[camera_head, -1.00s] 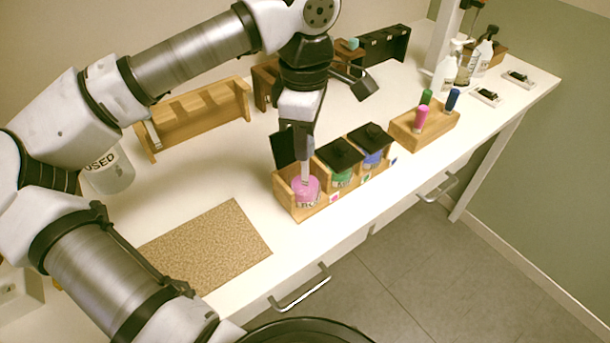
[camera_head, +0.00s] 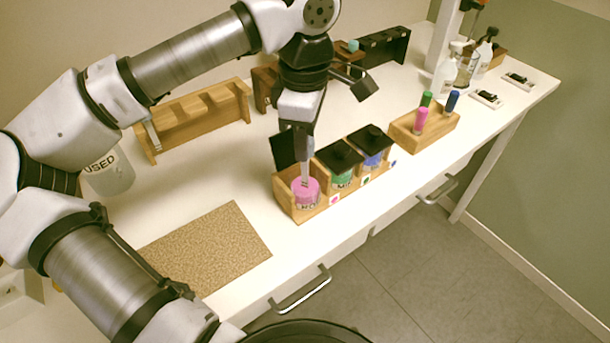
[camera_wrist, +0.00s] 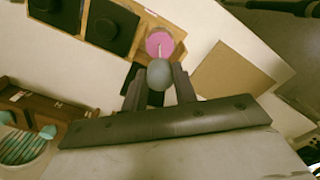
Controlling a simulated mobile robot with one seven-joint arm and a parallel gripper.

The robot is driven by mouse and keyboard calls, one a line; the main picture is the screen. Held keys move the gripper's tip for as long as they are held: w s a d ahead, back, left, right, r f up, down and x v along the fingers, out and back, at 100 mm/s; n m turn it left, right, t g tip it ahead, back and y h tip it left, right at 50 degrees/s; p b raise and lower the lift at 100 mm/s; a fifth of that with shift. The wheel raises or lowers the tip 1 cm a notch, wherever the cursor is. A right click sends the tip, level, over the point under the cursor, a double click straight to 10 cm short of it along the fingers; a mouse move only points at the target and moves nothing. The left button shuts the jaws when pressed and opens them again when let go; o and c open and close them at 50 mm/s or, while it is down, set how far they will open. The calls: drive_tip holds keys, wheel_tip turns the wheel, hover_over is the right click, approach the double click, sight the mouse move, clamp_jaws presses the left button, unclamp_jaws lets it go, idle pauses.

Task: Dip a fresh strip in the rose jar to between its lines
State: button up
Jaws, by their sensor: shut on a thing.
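The rose jar (camera_head: 306,193) is the pink one in the near left compartment of the wooden jar box (camera_head: 299,214). It also shows in the wrist view (camera_wrist: 160,43). My gripper (camera_head: 304,150) is directly above it, shut on a strip (camera_head: 305,175) that points down to the jar. In the wrist view, the strip's grey-teal rounded end (camera_wrist: 160,74) sits between my fingers. The strip's thin lower part reaches the pink jar, and I cannot tell how deep it is or see its lines. A black lid (camera_head: 284,149) stands tilted behind the jar.
Two black-lidded jars (camera_head: 339,156) (camera_head: 370,137) stand right of the rose jar. A cork mat (camera_head: 205,245) lies front left. A cup marked USED (camera_head: 110,172) and a wooden rack (camera_head: 195,118) are behind.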

drive_tip(key=shift+r+p, duration=1.65)
drive_tip(key=shift+r, duration=1.1)
